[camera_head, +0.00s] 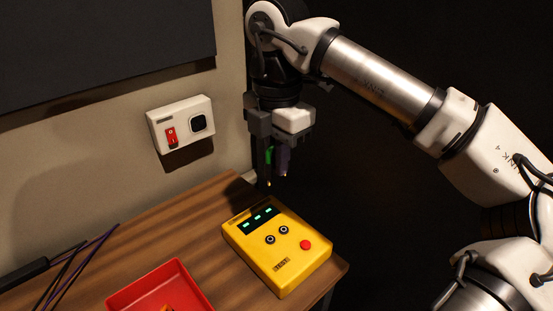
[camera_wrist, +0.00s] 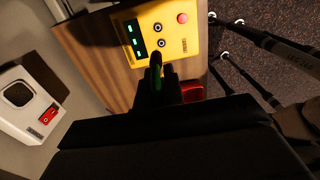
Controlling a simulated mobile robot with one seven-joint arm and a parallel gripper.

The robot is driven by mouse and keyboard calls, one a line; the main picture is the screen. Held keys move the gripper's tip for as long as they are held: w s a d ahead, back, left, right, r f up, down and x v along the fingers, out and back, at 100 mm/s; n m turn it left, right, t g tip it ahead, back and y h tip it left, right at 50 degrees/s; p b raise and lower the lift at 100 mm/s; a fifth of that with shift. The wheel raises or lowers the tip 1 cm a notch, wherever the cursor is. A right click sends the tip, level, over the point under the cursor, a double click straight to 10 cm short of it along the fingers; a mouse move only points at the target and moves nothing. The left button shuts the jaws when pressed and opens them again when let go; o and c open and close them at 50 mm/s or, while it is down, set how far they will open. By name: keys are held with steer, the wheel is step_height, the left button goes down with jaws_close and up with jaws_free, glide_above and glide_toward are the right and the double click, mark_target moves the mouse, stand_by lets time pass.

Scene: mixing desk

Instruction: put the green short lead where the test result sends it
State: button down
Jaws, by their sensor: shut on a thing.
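My gripper (camera_head: 275,168) hangs above the far edge of the wooden desk and is shut on the green short lead (camera_head: 268,156). Only part of the lead shows between the fingers, with a plug tip pointing down; it also shows in the wrist view (camera_wrist: 157,75). The yellow tester (camera_head: 300,262) lies on the desk below and in front of the gripper, apart from the lead. It has a dark display with several lit green bars, two round sockets and a red button. The tester also shows in the wrist view (camera_wrist: 188,44).
A red tray (camera_head: 122,298) with something orange in it stands at the front. Purple and black cables (camera_head: 75,265) lie at the left. A white wall box (camera_head: 158,118) with a red switch is behind the desk. A dark panel (camera_head: 100,45) hangs above.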

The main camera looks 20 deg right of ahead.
steer(key=b, duration=1.2)
glide_above(277, 234)
step_height(277, 234, down, 14)
steer(key=shift+f+b, duration=0.6)
steer(key=shift+f, duration=0.3)
steer(key=shift+f+b, duration=0.6)
steer(key=shift+b, duration=0.4)
stand_by(1.2)
steer(key=c, duration=1.4)
jaws_free()
steer(key=shift+c, duration=0.2)
steer(key=shift+r, duration=0.1)
